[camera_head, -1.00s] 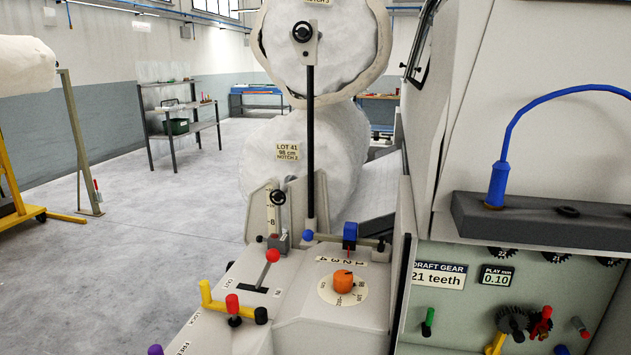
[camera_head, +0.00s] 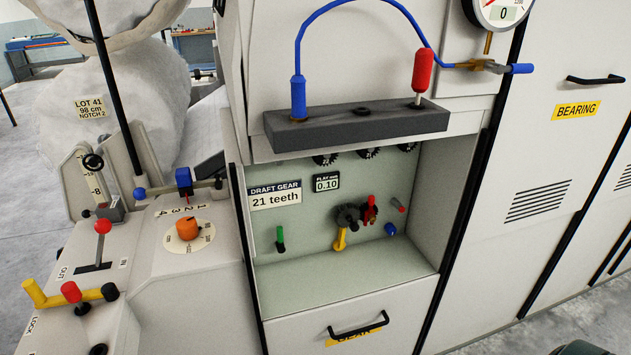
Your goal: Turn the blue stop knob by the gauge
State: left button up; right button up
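A round white gauge (camera_head: 503,10) with a small "0" window is at the top right of the view, cut off by the top edge. Just below it, a brass and grey valve fitting (camera_head: 478,65) sticks out of the white cabinet. Its right end carries a blue knob (camera_head: 521,68), which points right and lies roughly level.
A dark ledge (camera_head: 350,128) juts out below the hose. Under it is an open gear recess with another blue knob (camera_head: 390,229). A control console with levers and an orange dial (camera_head: 188,229) stands left. Cabinet doors with black handles (camera_head: 597,79) are right.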

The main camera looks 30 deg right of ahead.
aim_at(392, 230)
jog(key=k+z, duration=0.15)
jog(key=z, duration=1.3)
